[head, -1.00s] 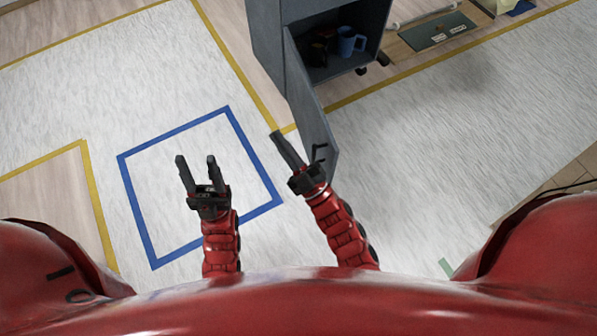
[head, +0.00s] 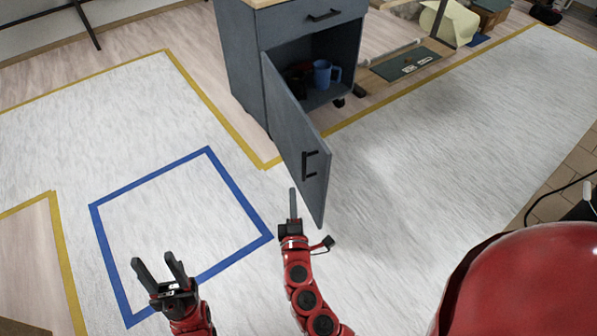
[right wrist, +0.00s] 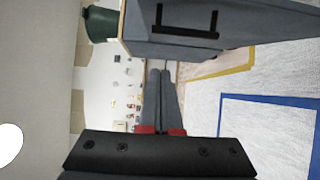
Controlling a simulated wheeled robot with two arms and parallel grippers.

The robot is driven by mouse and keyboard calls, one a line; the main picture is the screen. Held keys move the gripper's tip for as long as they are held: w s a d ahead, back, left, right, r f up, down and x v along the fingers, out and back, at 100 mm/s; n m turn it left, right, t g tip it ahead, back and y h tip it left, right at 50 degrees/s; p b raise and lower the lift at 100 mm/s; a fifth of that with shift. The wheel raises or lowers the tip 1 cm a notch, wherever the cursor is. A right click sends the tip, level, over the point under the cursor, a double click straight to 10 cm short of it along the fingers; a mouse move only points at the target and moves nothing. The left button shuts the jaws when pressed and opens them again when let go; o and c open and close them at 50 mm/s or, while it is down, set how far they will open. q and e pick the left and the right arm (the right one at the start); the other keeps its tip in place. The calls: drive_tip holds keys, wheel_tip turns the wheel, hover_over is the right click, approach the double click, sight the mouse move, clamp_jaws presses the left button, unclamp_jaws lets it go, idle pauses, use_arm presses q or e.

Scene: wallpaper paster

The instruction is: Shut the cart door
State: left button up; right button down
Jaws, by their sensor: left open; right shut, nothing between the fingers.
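The grey-blue cart (head: 241,70) stands at the top centre of the head view. A blue mug (head: 322,73) and dark items are inside the cart. My right gripper (head: 293,192) is shut and empty, just left of the door's near lower end; I cannot tell whether it touches the door. In the right wrist view, the shut fingers (right wrist: 163,100) point towards a grey panel with a black handle (right wrist: 186,20). My left gripper (head: 158,265) is open and empty, lower left.
A blue tape square (head: 98,250) and yellow tape lines (head: 215,120) mark the floor. A dark green board (head: 405,63) lies right of the cart. The pale floor right of the door is clear.

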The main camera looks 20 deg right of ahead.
drive_tip(key=w+d, duration=0.4)
drive_tip(key=w, duration=0.5)
drive_tip(key=shift+d, duration=0.35)
drive_tip(key=shift+d, duration=0.1)
